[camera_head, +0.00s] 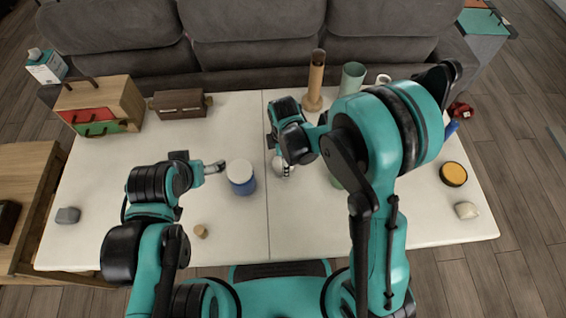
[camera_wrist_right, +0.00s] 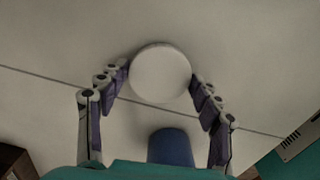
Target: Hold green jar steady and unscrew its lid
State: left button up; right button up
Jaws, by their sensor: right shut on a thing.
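A pale green thing, likely the green jar (camera_head: 336,181), shows only as a sliver beside my right arm; its top is hidden. My right gripper (camera_head: 283,168) is low over the table, left of it. In the right wrist view my right gripper's fingers (camera_wrist_right: 162,85) are shut on a round white lid (camera_wrist_right: 160,73), with no green body visible under it.
A wooden drawer box (camera_head: 120,95), a brown chest (camera_head: 180,103), a wooden cylinder (camera_head: 316,75) and a green cylinder (camera_head: 353,77) stand at the back. An orange-topped round tin (camera_head: 453,174) is at the right.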

jog(key=shift+f, duration=0.15)
jog(key=shift+f, duration=0.15)
jog(key=o, duration=1.3)
